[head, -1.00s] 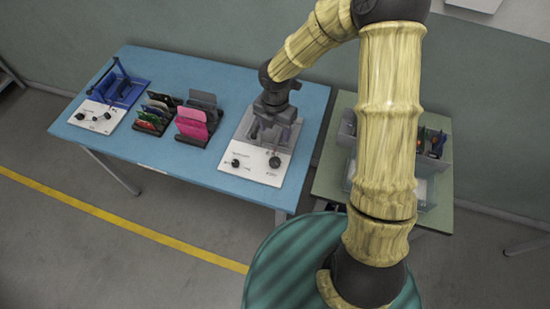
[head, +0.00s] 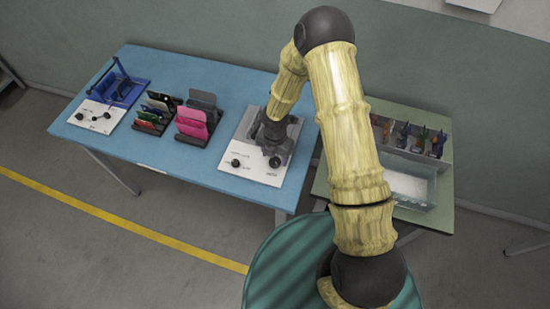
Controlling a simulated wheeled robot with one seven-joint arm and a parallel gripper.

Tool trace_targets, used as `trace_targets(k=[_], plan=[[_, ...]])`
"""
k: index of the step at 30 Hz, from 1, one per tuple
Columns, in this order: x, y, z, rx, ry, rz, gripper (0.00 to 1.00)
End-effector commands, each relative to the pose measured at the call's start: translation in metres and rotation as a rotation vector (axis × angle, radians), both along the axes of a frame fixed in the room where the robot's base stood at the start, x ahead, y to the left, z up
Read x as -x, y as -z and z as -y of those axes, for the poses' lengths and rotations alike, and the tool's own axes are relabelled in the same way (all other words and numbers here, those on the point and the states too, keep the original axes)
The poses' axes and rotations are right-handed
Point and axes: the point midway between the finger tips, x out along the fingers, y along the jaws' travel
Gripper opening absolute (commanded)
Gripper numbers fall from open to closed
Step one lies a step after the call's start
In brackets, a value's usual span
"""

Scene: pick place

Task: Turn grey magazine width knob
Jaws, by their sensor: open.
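The grey magazine (head: 243,128) stands on the blue table, with a white panel (head: 255,172) at its front. The panel carries a dark knob (head: 236,163) at left and a larger dark knob (head: 275,162) at right. The labels are too small to read, so I cannot tell which one is the width knob. My gripper (head: 270,150) is low over the front right of the magazine, just behind the right knob in the picture. It is open; its fingertips are hard to make out, and I cannot tell whether they touch anything. My arm and gripper hide part of the magazine.
On the blue table (head: 160,175), a blue magazine (head: 126,90) with its own white panel stands at far left. Racks with pink (head: 191,122) and coloured plates stand between. A green table (head: 440,205) at right holds a grey divided bin (head: 437,164) and a clear tray (head: 410,203).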

Motion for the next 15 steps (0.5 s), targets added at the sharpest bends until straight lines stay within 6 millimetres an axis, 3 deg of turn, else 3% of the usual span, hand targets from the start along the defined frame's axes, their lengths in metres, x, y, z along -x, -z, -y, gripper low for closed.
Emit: trace_targets(k=[6,15], plan=[[0.000,0.023,0.000,0.000,-0.001,0.000,0.59],[0.000,0.025,0.000,-0.001,0.000,0.001,0.59]])
